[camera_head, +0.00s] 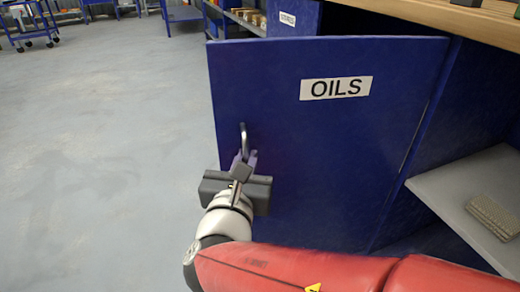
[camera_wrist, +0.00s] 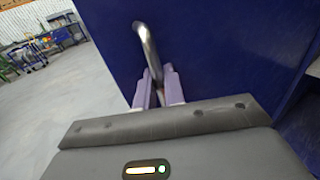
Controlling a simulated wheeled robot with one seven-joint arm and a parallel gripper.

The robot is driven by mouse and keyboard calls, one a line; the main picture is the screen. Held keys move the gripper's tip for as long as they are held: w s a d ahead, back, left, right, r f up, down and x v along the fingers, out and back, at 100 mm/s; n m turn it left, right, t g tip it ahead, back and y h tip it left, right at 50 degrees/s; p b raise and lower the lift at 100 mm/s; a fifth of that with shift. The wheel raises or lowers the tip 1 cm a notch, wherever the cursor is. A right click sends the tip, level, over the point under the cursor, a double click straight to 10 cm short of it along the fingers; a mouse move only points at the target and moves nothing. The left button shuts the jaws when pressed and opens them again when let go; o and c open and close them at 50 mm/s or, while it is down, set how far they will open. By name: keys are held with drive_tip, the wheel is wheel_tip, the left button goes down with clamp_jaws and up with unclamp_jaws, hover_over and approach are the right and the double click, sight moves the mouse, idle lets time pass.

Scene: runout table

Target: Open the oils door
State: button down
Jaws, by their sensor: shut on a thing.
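The oils door (camera_head: 310,150) is a blue panel with a white "OILS" label (camera_head: 336,88). It stands ajar, swung out from the cabinet, with a dark gap along its top edge. Its metal bar handle (camera_head: 243,138) is near the left edge of the door. My gripper (camera_head: 244,160) is shut on the lower part of the handle. In the wrist view the two pale purple fingers (camera_wrist: 159,86) sit either side of the handle (camera_wrist: 146,45), whose upper bend shows above them. The door also fills much of the wrist view (camera_wrist: 225,50).
An open blue compartment at the right has a grey shelf (camera_head: 450,190) with a ribbed beige item (camera_head: 493,217). A wooden top (camera_head: 450,18) lies above. Grey floor (camera_head: 100,150) at the left is clear. Blue carts (camera_head: 30,25) stand far back.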

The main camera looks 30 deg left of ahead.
drive_tip(key=c, duration=1.6)
unclamp_jaws()
drive_tip(key=shift+c, duration=0.2)
drive_tip(key=shift+s, duration=0.1)
drive_tip(key=v, duration=0.7)
drive_tip(key=shift+s+d+p, duration=0.15)
drive_tip(key=shift+s+p, duration=0.1)
drive_tip(key=shift+p, duration=0.1)
